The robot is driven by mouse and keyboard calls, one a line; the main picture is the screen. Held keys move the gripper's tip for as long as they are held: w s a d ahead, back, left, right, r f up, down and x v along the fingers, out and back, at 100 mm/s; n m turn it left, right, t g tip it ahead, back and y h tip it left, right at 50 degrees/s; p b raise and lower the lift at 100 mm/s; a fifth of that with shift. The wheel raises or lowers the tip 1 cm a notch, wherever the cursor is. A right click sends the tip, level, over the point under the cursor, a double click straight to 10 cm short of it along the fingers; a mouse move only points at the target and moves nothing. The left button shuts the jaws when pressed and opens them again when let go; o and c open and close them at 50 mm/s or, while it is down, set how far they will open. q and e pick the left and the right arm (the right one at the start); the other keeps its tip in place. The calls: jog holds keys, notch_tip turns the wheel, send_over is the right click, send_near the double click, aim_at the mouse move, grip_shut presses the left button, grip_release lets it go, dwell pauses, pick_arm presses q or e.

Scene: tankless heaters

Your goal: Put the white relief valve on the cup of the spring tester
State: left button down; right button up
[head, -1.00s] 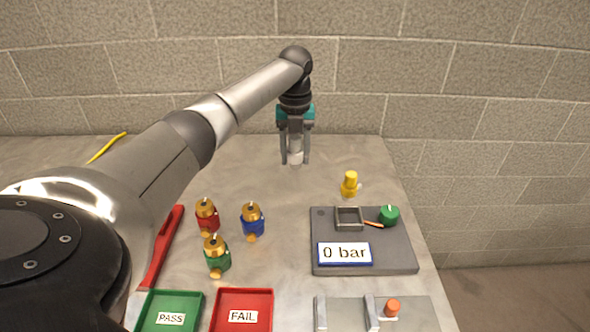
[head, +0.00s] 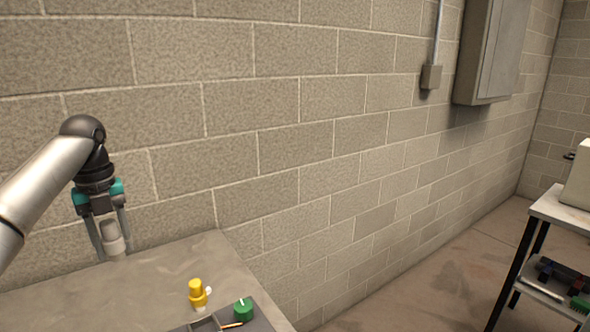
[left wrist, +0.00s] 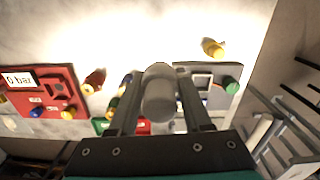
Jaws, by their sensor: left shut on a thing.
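My left gripper (head: 112,245) is shut on a pale grey-white cylinder, which looks like the white relief valve (head: 113,237). It holds the valve roughly upright above the back of the table. In the left wrist view the valve (left wrist: 158,92) sits between the two fingers, its end towards the camera. A grey unit with a green knob (head: 243,310) shows only in part at the bottom of the head view. In the left wrist view this grey unit (left wrist: 215,70) has a square frame on it. I cannot make out the spring tester's cup. My right gripper is not in view.
A yellow valve (head: 197,292) stands on the table (head: 150,280) behind the grey unit. In the left wrist view a red unit (left wrist: 62,85) with a "0 bar" display is at the left. A block wall (head: 300,150) rises behind the table. A side shelf (head: 560,212) stands far right.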

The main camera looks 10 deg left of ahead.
pick_arm(q)
jog(key=s+d+f+n, duration=0.1)
jog(key=s+d+n, duration=0.1)
jog(key=d+n, duration=0.6)
jog(key=s+d+f+n, duration=0.1)
jog(key=s+d+n, duration=0.1)
jog(key=d+n, duration=0.6)
jog(key=s+d+f+n+b, duration=0.1)
jog(key=s+d+f+n, duration=0.2)
jog(key=s+d+n, duration=0.6)
jog(key=shift+s+f+n, duration=0.35)
jog(key=shift+s+n, duration=0.65)
